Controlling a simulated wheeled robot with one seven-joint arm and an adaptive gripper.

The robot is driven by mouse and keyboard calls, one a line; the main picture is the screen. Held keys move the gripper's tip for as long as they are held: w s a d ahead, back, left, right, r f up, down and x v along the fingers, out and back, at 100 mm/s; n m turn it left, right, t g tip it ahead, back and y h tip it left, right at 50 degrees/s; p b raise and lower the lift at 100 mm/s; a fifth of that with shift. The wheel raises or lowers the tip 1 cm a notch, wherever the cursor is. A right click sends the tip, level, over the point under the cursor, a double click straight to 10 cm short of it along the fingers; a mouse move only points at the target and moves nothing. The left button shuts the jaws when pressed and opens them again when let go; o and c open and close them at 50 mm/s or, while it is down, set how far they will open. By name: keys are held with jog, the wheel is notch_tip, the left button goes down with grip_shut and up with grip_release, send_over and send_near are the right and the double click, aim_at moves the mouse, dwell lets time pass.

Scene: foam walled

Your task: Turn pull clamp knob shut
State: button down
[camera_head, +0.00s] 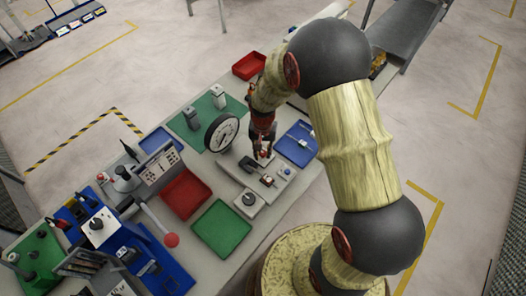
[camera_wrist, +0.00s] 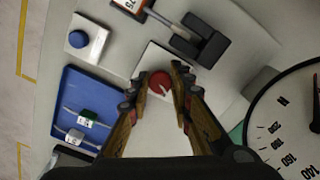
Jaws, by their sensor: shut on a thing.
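A round red knob (camera_wrist: 159,84) with a white pointer mark sits on a pale plate (camera_wrist: 152,59) in the wrist view. My gripper (camera_wrist: 156,80) has its two fingers on either side of this knob and is shut on it. In the head view my gripper (camera_head: 263,153) points down at the grey fixture on the bench, and its fingers mostly hide the knob. The pointer lies slanted, toward the right finger. A black clamp-like block (camera_wrist: 203,42) with a metal rod stands just beyond the knob in the wrist view.
A blue tray (camera_wrist: 66,108) with small parts lies left of my gripper in the wrist view. A blue button box (camera_wrist: 84,39) is beyond it. A large dial gauge (camera_head: 221,132) stands close by. Red (camera_head: 186,195) and green (camera_head: 221,229) trays lie on the bench (camera_head: 265,222).

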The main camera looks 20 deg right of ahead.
aim_at(263, 153)
jog(key=shift+w+m, duration=0.1)
jog(key=shift+m, duration=1.8)
jog(key=c, duration=1.8)
grip_release()
jog(key=shift+c, duration=0.2)
notch_tip(263, 153, up, 12)
